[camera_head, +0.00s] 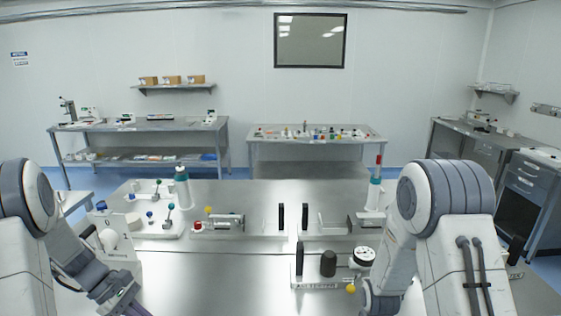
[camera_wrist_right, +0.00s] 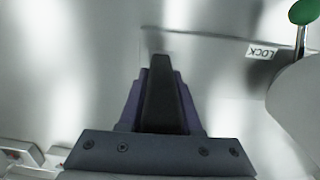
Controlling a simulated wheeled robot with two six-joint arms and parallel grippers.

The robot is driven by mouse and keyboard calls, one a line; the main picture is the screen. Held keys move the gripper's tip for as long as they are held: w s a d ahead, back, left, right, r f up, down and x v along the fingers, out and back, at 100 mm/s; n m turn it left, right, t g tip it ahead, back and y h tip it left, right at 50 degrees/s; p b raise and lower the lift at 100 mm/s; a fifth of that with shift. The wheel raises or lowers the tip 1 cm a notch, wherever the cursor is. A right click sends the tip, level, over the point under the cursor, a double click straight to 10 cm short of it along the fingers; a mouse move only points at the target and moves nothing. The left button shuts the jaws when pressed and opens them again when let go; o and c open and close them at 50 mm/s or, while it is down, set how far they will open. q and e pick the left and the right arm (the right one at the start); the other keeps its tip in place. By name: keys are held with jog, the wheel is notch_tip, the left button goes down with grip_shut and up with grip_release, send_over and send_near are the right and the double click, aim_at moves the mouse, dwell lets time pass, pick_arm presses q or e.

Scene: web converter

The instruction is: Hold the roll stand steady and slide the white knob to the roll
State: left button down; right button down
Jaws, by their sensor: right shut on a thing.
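In the head view, a white panel (camera_head: 124,243) stands at the left of the bench with a round white knob-like part (camera_head: 109,239) on it. My left gripper (camera_head: 126,302) is low beside this panel, partly cut off by the lower edge; its jaw opening is unclear. A low white stand (camera_head: 325,286) at front right bears a dark cylinder (camera_head: 328,263) and a white roll-like disc (camera_head: 363,257) with a dark centre. Which one is the task's roll is unclear. My right gripper (camera_wrist_right: 160,65) is shut in the right wrist view; what it grips is hidden.
Dark upright plates (camera_head: 299,258) and a red-topped post (camera_head: 376,178) stand on the bench (camera_head: 215,272). The front middle is clear.

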jog(key=c, duration=0.5)
grip_release()
jog(key=shift+r, duration=0.1)
jog(key=shift+w, duration=0.1)
jog(key=shift+r, duration=0.1)
jog(key=shift+r, duration=0.35)
notch_tip(320, 180, up, 11)
jog(key=shift+r, duration=0.1)
